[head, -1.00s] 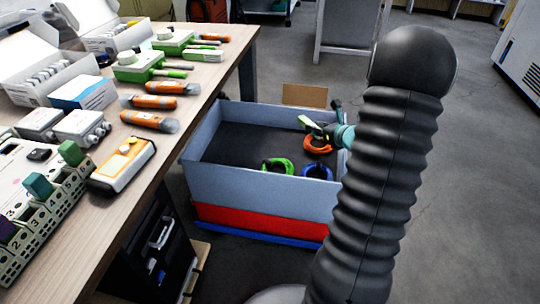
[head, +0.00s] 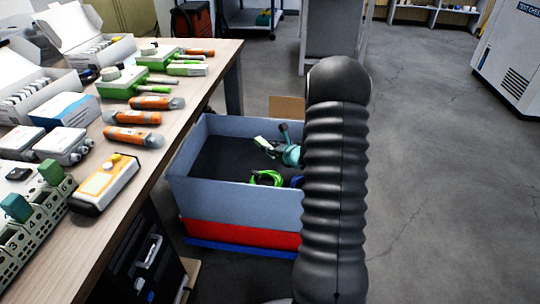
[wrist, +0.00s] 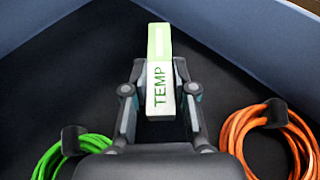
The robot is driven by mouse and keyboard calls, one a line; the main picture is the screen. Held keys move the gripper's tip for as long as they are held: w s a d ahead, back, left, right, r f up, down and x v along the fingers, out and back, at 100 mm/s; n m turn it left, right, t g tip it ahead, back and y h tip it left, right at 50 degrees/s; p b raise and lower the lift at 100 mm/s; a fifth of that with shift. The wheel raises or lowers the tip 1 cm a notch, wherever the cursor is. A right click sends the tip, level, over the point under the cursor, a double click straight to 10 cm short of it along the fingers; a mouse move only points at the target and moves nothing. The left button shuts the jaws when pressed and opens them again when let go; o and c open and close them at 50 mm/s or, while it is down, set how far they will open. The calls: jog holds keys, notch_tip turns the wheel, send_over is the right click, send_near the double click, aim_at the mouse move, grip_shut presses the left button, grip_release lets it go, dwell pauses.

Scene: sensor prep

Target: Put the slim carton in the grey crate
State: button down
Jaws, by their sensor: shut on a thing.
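The slim carton (wrist: 160,85), white and green with the word TEMP, is between the fingers of my gripper (wrist: 160,100) in the wrist view. My gripper is shut on it, and the carton points away from the wrist. In the head view the carton (head: 263,142) and my gripper (head: 279,149) are within the outline of the grey crate (head: 240,203). In the wrist view the dark crate floor lies around and beneath the carton. I cannot tell whether the carton touches the floor. My arm hides the crate's right side in the head view.
A green cable coil (wrist: 62,155) and an orange coil (wrist: 268,135) lie in the crate on either side of my gripper. The workbench (head: 165,160) with several devices stands left of the crate. Open floor (head: 430,200) lies to the right.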

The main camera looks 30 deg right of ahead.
jog(key=shift+f, duration=1.55)
jog(key=shift+f, duration=0.15)
jog(key=c, duration=0.9)
grip_release()
jog(key=shift+c, duration=0.2)
